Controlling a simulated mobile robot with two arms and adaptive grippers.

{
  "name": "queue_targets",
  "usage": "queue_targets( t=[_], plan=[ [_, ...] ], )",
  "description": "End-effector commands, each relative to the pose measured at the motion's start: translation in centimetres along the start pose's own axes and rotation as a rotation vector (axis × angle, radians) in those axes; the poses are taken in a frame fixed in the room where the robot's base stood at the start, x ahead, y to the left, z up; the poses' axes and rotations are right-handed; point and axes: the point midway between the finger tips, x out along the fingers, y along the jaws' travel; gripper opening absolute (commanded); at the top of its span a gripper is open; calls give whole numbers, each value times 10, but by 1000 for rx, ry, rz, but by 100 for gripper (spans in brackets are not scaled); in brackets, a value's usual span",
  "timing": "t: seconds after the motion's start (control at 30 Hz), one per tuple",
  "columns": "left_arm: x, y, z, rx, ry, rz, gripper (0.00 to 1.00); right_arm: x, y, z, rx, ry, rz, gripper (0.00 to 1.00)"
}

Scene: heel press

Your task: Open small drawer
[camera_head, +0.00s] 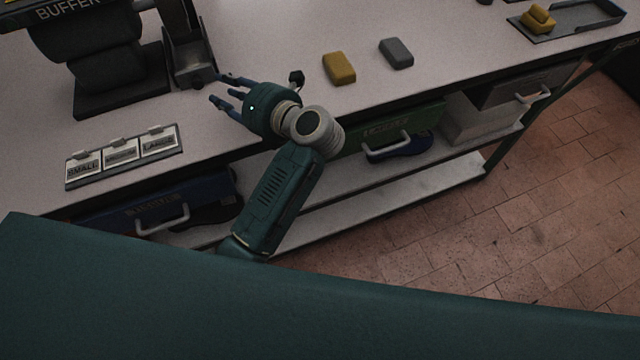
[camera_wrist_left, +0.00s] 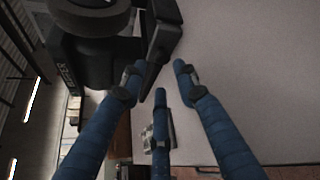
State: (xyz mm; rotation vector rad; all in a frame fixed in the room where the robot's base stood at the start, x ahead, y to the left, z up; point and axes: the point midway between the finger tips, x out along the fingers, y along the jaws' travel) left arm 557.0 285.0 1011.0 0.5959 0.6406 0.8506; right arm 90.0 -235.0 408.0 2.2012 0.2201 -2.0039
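Under the bench are a blue drawer (camera_head: 140,212) at the left with a pale handle (camera_head: 163,222), a green drawer (camera_head: 425,122) in the middle with a handle (camera_head: 387,149), and a grey drawer (camera_head: 505,103) at the right. Their front labels are too blurred to read surely, so I cannot tell which is the small one. My left gripper (camera_head: 222,91) is above the bench top beside the black machine, away from all the drawer handles. Its blue fingers (camera_wrist_left: 160,85) are spread and empty in the left wrist view. My right gripper is not in view.
The black machine marked BUFFER (camera_head: 95,55) stands at the back left. A plate with SMALL, MEDIUM and LARGE tags (camera_head: 122,157) lies on the bench (camera_head: 290,30). Yellow (camera_head: 339,68) and grey (camera_head: 396,53) blocks lie right of my gripper. A tray (camera_head: 590,14) is farther right.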

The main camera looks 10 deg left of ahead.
Motion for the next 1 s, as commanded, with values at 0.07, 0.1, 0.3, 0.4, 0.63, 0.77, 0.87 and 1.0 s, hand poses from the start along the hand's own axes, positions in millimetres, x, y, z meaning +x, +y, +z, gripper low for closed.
queue_targets(
  t=[0.07,0.1,0.3,0.4,0.63,0.77,0.87,1.0],
  plan=[
    [4,9,14,16,-84,25,31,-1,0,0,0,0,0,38],
    [4,13,22,24,-124,37,31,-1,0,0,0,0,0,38],
    [-4,30,57,83,-323,94,31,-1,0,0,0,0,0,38],
    [-12,37,74,120,-423,123,31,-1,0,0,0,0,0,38],
    [-40,46,109,239,-653,187,31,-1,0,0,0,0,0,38],
    [-61,46,124,323,-781,222,31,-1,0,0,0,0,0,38],
    [-79,42,134,395,-877,245,31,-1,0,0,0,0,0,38],
    [-104,33,142,504,-1003,272,31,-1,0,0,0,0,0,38]
  ],
)
